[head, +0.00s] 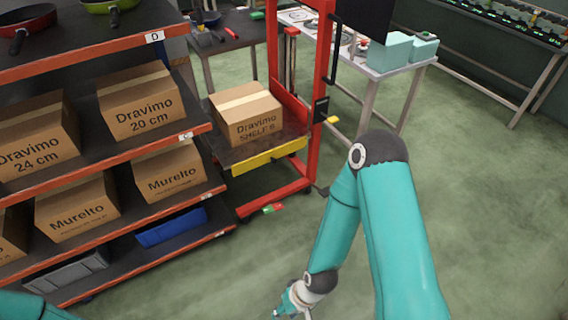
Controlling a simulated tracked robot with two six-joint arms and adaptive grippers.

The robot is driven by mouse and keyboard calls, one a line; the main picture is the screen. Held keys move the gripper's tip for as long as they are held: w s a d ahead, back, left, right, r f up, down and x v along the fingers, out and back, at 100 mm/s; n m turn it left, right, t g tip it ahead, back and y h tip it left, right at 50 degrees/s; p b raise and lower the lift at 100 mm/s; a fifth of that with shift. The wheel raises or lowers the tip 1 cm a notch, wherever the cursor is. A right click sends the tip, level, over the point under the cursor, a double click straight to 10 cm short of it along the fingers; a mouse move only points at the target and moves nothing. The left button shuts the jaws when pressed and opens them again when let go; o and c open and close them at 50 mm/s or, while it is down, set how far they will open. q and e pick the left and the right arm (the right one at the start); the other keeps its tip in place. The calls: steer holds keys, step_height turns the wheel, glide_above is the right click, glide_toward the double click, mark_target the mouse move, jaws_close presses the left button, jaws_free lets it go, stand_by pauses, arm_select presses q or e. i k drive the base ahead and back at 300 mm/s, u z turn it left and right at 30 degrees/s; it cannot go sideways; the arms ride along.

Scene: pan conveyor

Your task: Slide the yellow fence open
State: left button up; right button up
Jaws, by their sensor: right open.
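The yellow fence (268,158) is a low bar along the front edge of the dark platform (235,152) in the red lift frame (324,62). It stands in front of a cardboard box (246,113) marked Dravimo. My right gripper (292,313) is at the bottom edge of the head view, partly cut off. It is open, well below the fence in the picture and apart from it. Only a teal piece of my left arm shows at the bottom left corner; its gripper is out of view.
An orange-edged shelf rack (185,138) with boxes stands left of the lift. A small red and green item (272,208) lies at the lift's base. A table with teal boxes (384,52) stands behind. The green floor (490,200) at the right is clear.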

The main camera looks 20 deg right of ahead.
mark_target(272, 155)
steer(key=u, duration=0.1)
steer(key=i, duration=0.9)
steer(key=z, duration=0.1)
